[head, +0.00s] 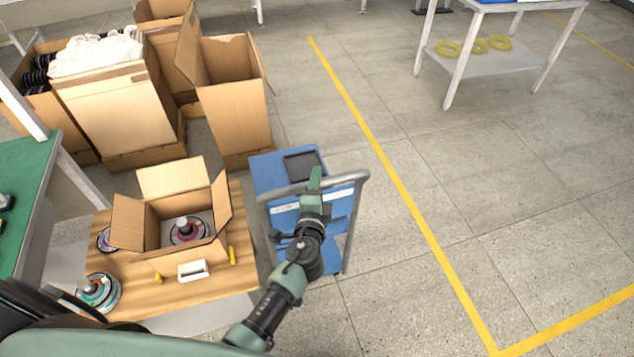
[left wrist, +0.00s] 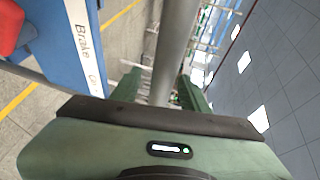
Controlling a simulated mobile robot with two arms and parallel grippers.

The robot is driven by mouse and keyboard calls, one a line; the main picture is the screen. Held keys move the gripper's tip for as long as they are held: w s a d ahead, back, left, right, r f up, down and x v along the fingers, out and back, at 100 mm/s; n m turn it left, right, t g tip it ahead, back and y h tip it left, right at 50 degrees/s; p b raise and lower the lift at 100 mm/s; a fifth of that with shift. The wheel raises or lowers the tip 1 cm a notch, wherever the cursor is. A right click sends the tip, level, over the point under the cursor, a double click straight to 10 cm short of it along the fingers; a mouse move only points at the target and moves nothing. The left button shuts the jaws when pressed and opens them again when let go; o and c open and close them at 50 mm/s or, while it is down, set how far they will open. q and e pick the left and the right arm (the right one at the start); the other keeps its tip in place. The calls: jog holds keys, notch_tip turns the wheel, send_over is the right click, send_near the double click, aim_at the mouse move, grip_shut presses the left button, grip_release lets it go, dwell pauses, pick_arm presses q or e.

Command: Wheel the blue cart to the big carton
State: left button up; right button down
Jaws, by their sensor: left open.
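The blue cart (head: 266,172) stands just right of the wooden table, with a grey tubular handle (head: 354,208) on its near side. A dark flat item lies on its top deck. My left gripper (head: 315,178) is over the handle's top bar. In the left wrist view the grey bar (left wrist: 176,45) runs between the open green fingers (left wrist: 168,92); contact is unclear. A tall open carton (head: 236,112) stands behind the cart. My right gripper is out of view.
Yellow floor tape (head: 390,170) runs right of the cart; the floor there is clear. A white-legged table (head: 490,80) stands at the back right.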

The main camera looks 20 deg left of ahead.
pick_arm(q)
jog(key=shift+c, duration=0.4)
grip_shut()
dwell(1.0)
